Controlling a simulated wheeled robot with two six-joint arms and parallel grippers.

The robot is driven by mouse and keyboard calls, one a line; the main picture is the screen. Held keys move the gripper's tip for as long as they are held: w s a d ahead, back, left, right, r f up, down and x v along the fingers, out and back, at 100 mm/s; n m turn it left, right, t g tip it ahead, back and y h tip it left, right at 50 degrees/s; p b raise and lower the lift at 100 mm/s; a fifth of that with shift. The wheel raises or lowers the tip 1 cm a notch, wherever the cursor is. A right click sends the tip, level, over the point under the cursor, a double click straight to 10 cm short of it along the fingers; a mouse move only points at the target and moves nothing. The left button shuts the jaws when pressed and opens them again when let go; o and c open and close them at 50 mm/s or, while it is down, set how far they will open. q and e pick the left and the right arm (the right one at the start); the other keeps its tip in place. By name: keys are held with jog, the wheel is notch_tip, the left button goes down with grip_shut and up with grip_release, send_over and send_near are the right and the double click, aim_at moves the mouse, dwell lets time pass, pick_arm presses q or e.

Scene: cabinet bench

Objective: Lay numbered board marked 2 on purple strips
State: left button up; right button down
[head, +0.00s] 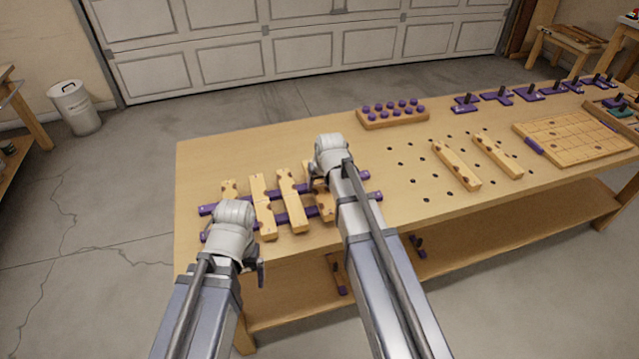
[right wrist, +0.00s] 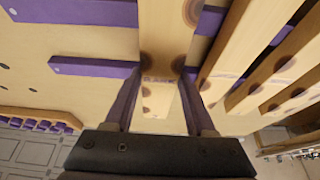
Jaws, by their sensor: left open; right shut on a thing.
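My right gripper (head: 325,184) is shut on a light wooden board (head: 325,206) at the right end of a row of boards on two purple strips (head: 358,177). In the right wrist view its purple fingers (right wrist: 162,76) press on both sides of this board (right wrist: 165,28), which has dark round marks and small lettering; I cannot read a number. The board lies across the strips; I cannot tell whether it touches them. My left gripper (head: 233,252) is open in front of the row's left end, its fingertips partly hidden.
Other boards (head: 292,203) lie side by side left of the held one. Two loose boards (head: 456,166) (head: 498,156) lie on the perforated table area. A block with purple pegs (head: 393,116) stands behind. A gridded board (head: 575,140) and purple pieces (head: 497,97) are farther right.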

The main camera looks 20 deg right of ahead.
jog(key=shift+f+b, duration=0.5)
jog(key=shift+b, duration=0.05)
dwell(0.6)
jog(key=shift+f, duration=0.2)
jog(key=shift+f+b, duration=0.2)
jog(key=shift+b, duration=0.15)
dwell(0.9)
jog(key=shift+c, duration=0.7)
grip_release()
jog(key=shift+r, duration=0.1)
jog(key=shift+r+p, duration=3.9)
jog(key=shift+p, duration=0.1)
